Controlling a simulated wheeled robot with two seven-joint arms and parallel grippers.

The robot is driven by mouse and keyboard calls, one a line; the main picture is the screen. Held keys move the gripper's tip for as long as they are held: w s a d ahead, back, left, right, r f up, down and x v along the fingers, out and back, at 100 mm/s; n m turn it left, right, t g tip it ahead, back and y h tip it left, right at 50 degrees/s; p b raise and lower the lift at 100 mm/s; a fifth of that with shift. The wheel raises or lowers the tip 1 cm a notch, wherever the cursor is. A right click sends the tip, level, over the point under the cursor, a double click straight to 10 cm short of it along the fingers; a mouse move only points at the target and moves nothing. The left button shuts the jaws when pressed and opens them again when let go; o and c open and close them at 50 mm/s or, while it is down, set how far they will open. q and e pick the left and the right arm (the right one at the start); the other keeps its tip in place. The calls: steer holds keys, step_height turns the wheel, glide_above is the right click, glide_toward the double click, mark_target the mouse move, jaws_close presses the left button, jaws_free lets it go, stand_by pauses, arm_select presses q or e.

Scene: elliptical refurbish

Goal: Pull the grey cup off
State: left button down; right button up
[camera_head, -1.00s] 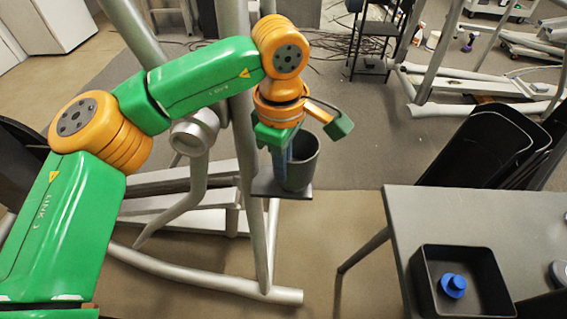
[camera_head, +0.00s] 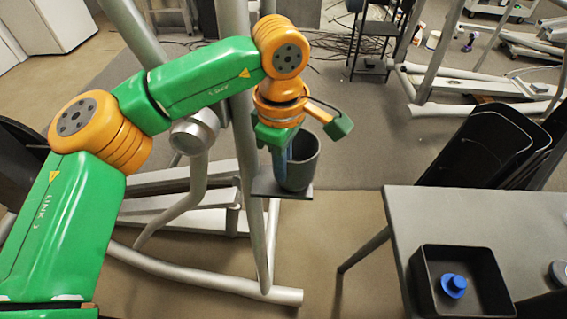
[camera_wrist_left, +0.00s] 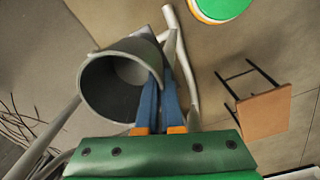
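The grey cup (camera_head: 304,163) stands upright on a small dark plate (camera_head: 268,189) fixed to the grey exercise-machine frame. My left gripper (camera_head: 286,152) is at the cup's left side, pointing down. In the left wrist view, the cup (camera_wrist_left: 108,88) shows its open mouth, and the blue fingers of my left gripper (camera_wrist_left: 163,95) straddle its wall, one inside and one outside. They look closed on that wall; the fingertips are partly hidden. My right gripper is not in view.
Grey tubes of the machine (camera_head: 256,230) run close beside the cup. A grey table (camera_head: 450,215) at the right holds a black bin (camera_head: 430,262) with a blue object (camera_head: 453,286) in it. Black folded chairs (camera_head: 478,145) stand behind the table.

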arm_select(q)
steer(key=shift+r, duration=0.1)
step_height(320, 180, up, 8)
steer(key=p, duration=0.7)
steer(key=shift+r+p, duration=0.1)
steer(key=shift+p, duration=0.25)
